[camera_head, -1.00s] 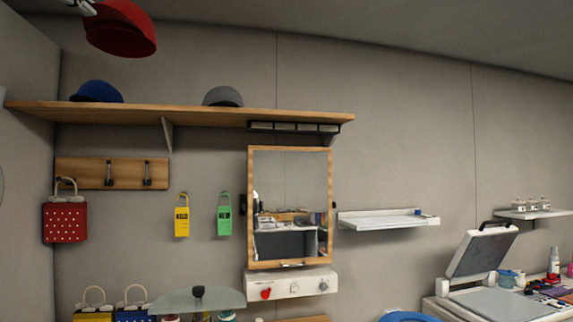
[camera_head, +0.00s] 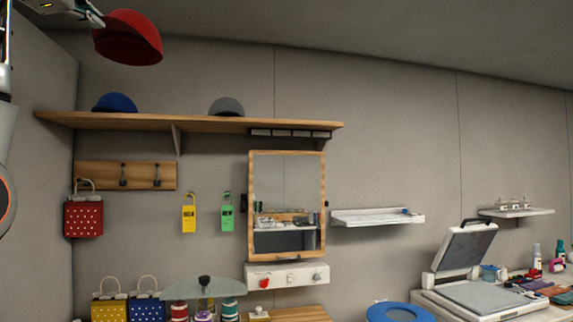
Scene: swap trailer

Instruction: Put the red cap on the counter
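The red cap (camera_head: 128,38) is in the air at the top left of the head view, above the wooden shelf. My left gripper (camera_head: 96,17) is at the cap's left edge and appears shut on it; the fingertips are small and partly hidden by the cap. A light counter surface shows in part at the lower right (camera_head: 530,314), under the heat press. My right gripper is not in view.
A wooden shelf (camera_head: 200,122) holds a blue cap (camera_head: 115,102) and a grey cap (camera_head: 227,106). Below are a mirror (camera_head: 287,205), a white wall ledge (camera_head: 378,217) and hooks. The heat press (camera_head: 466,247) and several small items crowd the right; a blue round thing (camera_head: 398,312) is at the bottom.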

